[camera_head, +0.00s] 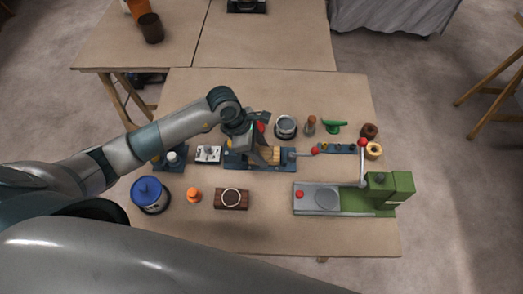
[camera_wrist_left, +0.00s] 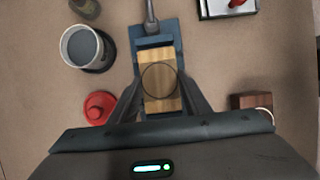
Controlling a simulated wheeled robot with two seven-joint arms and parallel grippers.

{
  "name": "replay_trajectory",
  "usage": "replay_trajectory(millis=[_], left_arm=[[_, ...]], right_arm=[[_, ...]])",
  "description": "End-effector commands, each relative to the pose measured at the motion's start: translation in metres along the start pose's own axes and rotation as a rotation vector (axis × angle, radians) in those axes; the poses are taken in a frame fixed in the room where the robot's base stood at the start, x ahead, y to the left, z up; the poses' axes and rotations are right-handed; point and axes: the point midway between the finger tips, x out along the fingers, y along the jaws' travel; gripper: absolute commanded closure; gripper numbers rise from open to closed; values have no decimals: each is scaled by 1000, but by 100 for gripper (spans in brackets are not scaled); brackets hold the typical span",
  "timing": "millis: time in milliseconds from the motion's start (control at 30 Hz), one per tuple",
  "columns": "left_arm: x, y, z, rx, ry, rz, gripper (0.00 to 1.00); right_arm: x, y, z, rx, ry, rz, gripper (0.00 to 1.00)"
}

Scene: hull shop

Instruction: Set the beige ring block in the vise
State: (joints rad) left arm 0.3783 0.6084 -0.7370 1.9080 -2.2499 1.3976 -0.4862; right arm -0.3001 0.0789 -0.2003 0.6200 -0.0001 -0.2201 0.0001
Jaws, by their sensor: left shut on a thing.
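The beige ring block (camera_wrist_left: 158,72) is light wood with a dark ring on its top. My left gripper (camera_wrist_left: 160,84) is shut on it, one finger on each side. The blue vise (camera_wrist_left: 153,28) lies under and around the block in the left wrist view, its handle at the top. In the head view the block (camera_head: 269,155) shows beside my left gripper (camera_head: 257,147), over the vise (camera_head: 234,160). I cannot tell whether the block rests on the vise bed or is held just above it. My right gripper is not in view.
A dark brown block with a pale ring (camera_head: 231,206) lies in front of the vise. A green and grey machine (camera_head: 340,199) stands at right. A blue-lidded pot (camera_head: 150,196) and an orange item (camera_head: 193,195) stand at left. A grey cup (camera_head: 286,127) stands behind the vise.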

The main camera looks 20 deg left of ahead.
Motion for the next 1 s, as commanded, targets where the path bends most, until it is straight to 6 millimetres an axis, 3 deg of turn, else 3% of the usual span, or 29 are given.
replay_trajectory(millis=[67,100,133,533,1000], left_arm=[[2,0,-1,0,0,0,81],[2,0,-1,0,0,0,54],[1,0,0,0,0,0,49],[-1,0,0,0,0,0,49],[-31,0,0,0,0,1,49]], right_arm=[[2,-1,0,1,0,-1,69],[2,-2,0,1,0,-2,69],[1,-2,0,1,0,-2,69],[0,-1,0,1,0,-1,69],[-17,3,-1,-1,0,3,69]])
